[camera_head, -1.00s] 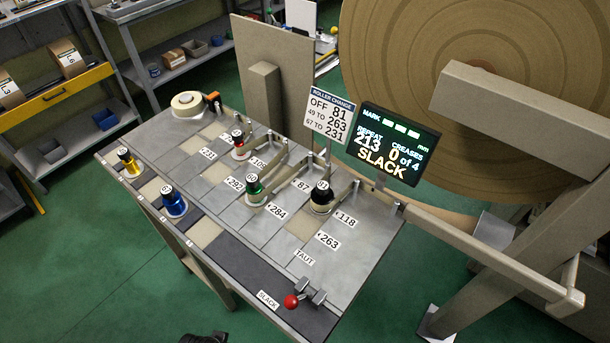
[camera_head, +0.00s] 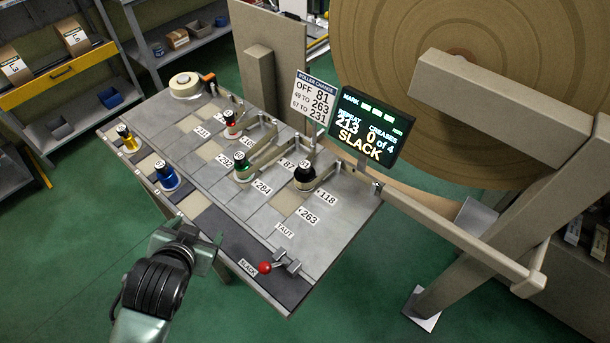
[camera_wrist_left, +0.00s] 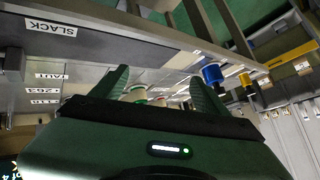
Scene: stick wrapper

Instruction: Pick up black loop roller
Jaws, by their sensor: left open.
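The black loop roller (camera_head: 305,177) stands upright on the grey table (camera_head: 335,215), beside the 87 and 118 labels and below the sign post. My left gripper (camera_head: 195,238) is at the table's front edge, in front of and to the left of the black roller, well apart from it. In the left wrist view the two fingers of my left gripper (camera_wrist_left: 163,90) are spread with nothing held between them. The black roller cannot be made out in the left wrist view. My right gripper is not in view.
Green (camera_head: 243,166), red (camera_head: 231,124), blue (camera_head: 167,176) and yellow (camera_head: 127,138) rollers stand on the table. A red-knobbed lever (camera_head: 265,267) is at the front corner near SLACK. A display (camera_head: 370,125) reads SLACK. A large brown roll (camera_head: 470,80) stands behind.

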